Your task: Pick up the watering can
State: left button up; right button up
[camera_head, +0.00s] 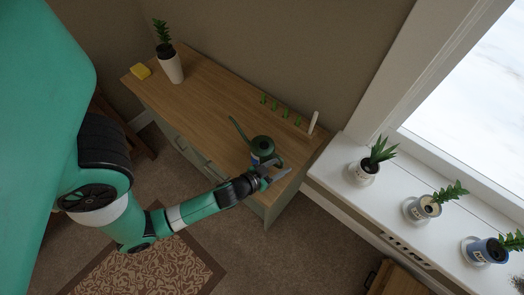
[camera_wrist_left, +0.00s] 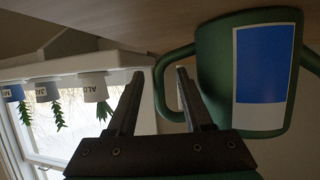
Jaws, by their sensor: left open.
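The green watering can (camera_head: 263,147) stands on the wooden cabinet top near its right end, its spout pointing to the upper left. In the left wrist view the can (camera_wrist_left: 215,60) appears upside down and large at right, with a blue and white label. Its loop handle (camera_wrist_left: 160,85) sticks out toward the left. My left gripper (camera_head: 278,174) is beside the can on its handle side. In the wrist view its open fingers (camera_wrist_left: 159,73) appear on either side of the handle's outer bar, the right finger overlapping the loop. Whether they touch it I cannot tell. My right gripper is not in view.
A white potted plant (camera_head: 172,66) and a yellow sponge (camera_head: 140,71) stand at the cabinet's far left. Several small green items and a white upright object (camera_head: 313,122) line its back edge. Several potted plants stand on the white windowsill (camera_head: 390,208) at right. The cabinet's middle is clear.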

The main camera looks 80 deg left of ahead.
pick_arm(q)
jog(key=x, duration=0.4)
jog(key=shift+d, duration=0.1)
grip_shut()
jog(key=shift+r, duration=0.15)
dwell(1.0)
